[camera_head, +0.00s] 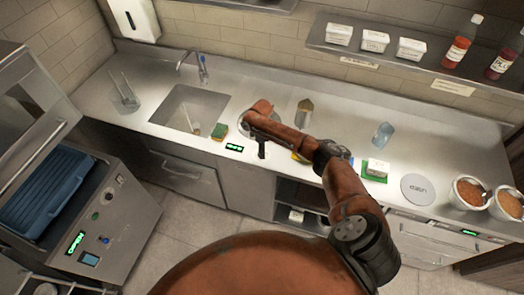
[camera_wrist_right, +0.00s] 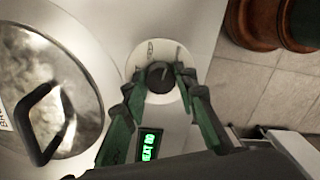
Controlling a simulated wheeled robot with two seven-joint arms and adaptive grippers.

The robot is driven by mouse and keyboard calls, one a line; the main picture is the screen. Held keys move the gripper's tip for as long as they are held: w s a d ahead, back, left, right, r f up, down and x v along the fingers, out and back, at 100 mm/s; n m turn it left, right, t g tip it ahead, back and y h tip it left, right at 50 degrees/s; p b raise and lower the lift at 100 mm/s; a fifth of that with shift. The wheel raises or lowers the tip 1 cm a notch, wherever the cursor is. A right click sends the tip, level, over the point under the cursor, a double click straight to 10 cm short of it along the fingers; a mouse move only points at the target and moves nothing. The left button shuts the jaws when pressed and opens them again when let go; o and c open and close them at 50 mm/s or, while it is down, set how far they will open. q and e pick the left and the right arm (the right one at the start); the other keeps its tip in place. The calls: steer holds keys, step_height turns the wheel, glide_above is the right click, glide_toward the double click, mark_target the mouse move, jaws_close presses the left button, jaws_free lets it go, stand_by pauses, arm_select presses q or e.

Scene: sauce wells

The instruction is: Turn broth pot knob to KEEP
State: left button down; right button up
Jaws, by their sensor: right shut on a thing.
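The broth pot knob (camera_wrist_right: 160,76) is a dark round knob on a pale round dial plate (camera_wrist_right: 150,52) in the right wrist view. My right gripper (camera_wrist_right: 159,82) has its green-padded fingers on both sides of the knob and is shut on it. In the head view the right gripper (camera_head: 262,152) reaches the counter's front edge and hides the knob. A green lit display (camera_wrist_right: 150,145) beside the knob seems to read HEAT. The broth pot's metal lid (camera_wrist_right: 50,90) with a black handle lies to the left. My left gripper is not in view.
A sink (camera_head: 190,108) and a green-yellow sponge (camera_head: 219,131) are left of my right arm. A clear bottle (camera_head: 382,135), a round grey lid (camera_head: 417,189) and bowls (camera_head: 467,192) stand to the right. A steel machine (camera_head: 105,215) is at far left.

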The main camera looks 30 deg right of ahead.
steer(key=n, duration=0.3)
steer(key=shift+w+a+n, duration=0.1)
steer(key=shift+n, duration=2.1)
steer(key=o, duration=1.2)
steer(key=shift+c, duration=0.2)
steer(key=shift+r, duration=0.15)
step_height(320, 180, up, 12)
steer(key=shift+w, duration=0.35)
